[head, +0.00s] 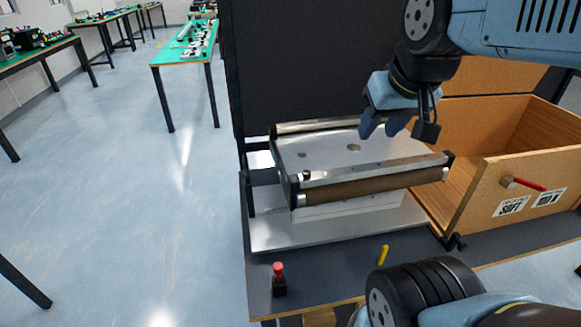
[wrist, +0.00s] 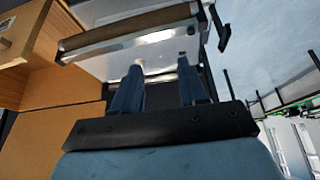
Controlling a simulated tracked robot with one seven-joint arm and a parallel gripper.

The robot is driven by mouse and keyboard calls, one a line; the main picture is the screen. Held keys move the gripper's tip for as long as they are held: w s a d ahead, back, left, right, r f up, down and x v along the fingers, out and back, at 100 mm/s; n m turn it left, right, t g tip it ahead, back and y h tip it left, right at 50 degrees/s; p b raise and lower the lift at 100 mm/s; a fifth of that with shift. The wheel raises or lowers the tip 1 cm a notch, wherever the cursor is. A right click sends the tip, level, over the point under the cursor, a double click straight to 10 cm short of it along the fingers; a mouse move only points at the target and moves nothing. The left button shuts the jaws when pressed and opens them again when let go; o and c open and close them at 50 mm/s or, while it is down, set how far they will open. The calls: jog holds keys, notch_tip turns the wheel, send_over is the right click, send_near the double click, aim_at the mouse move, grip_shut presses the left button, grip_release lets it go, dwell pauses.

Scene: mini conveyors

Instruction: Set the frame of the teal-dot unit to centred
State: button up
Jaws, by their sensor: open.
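A mini conveyor unit (head: 325,160) with a flat silver top, a brown roller along its near edge and black end brackets stands tilted on a grey base plate. No teal dot shows on it, so I cannot tell whether it is the teal-dot unit. My gripper (head: 385,130) hangs above the unit's back right part in the head view, fingers pointing down. In the wrist view my gripper (wrist: 157,70) has its two fingers apart, with nothing between them. The silver unit (wrist: 150,55) and its brown roller lie beyond the fingertips there.
A wooden box (head: 465,205) with a red handle and printed labels stands right of the unit. A red-topped lever (head: 279,275) and a yellow piece (head: 383,254) are on the dark bench front. A dark panel (head: 310,60) rises behind. Open floor lies left.

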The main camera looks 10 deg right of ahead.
jog(key=shift+w+a, duration=0.1)
jog(key=shift+a, duration=0.1)
jog(key=shift+o, duration=0.6)
jog(key=n+g+h, duration=0.5)
jog(key=n, duration=1.4)
send_over(293, 178)
jog(key=a, duration=0.5)
notch_tip(293, 178, down, 12)
jog(key=x, duration=1.3)
jog(key=shift+s+a+f, duration=0.2)
jog(key=shift+s+f, duration=0.05)
jog(key=shift+s, duration=0.15)
jog(key=shift+c, duration=0.4)
grip_shut()
